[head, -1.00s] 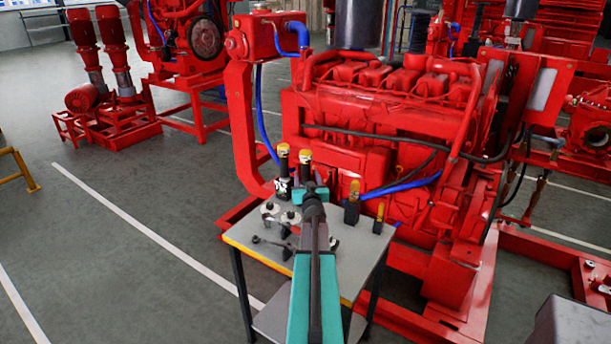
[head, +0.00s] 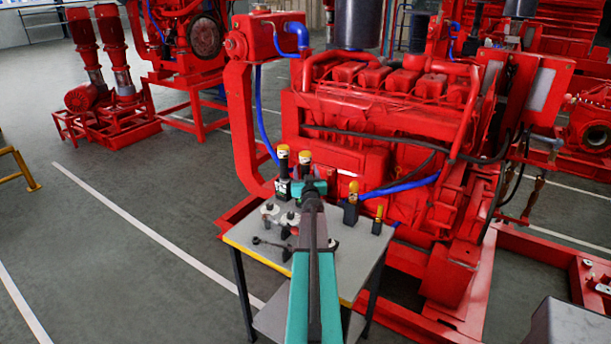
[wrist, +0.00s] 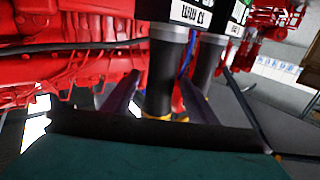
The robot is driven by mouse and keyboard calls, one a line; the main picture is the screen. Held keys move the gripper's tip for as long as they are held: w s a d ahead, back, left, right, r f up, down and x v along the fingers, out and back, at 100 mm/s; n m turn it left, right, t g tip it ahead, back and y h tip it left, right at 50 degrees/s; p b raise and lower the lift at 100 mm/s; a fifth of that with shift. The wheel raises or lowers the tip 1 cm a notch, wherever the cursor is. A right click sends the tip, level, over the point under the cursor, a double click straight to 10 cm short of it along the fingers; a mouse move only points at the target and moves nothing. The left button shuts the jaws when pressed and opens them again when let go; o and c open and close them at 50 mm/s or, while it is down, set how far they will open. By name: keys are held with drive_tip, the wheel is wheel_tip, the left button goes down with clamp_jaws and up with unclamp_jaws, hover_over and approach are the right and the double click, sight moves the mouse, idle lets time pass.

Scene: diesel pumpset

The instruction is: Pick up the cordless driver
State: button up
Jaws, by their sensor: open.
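Two upright tools with yellow tops, dark handles and labelled black bases stand near the table's back left: one on the left (head: 283,168) and one on the right (head: 305,160). I cannot tell for certain which is the cordless driver. In the wrist view, which looks upside down, a near dark handle (wrist: 160,75) shows between the two fingers of my gripper (wrist: 160,98), with a second similar handle (wrist: 208,62) behind it. My gripper is open around the near handle. In the head view my gripper (head: 311,188) hides part of the right tool. Contact is not visible.
The grey table (head: 350,265) carries small metal parts (head: 270,215) at left and two smaller yellow-topped items, one (head: 351,205) taller than the other (head: 377,222), at right. A large red engine (head: 380,120) stands close behind. Open floor lies to the left.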

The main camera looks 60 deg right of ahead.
drive_tip(key=shift+w+d, duration=0.15)
drive_tip(key=shift+d, duration=0.05)
idle(0.5)
clamp_jaws()
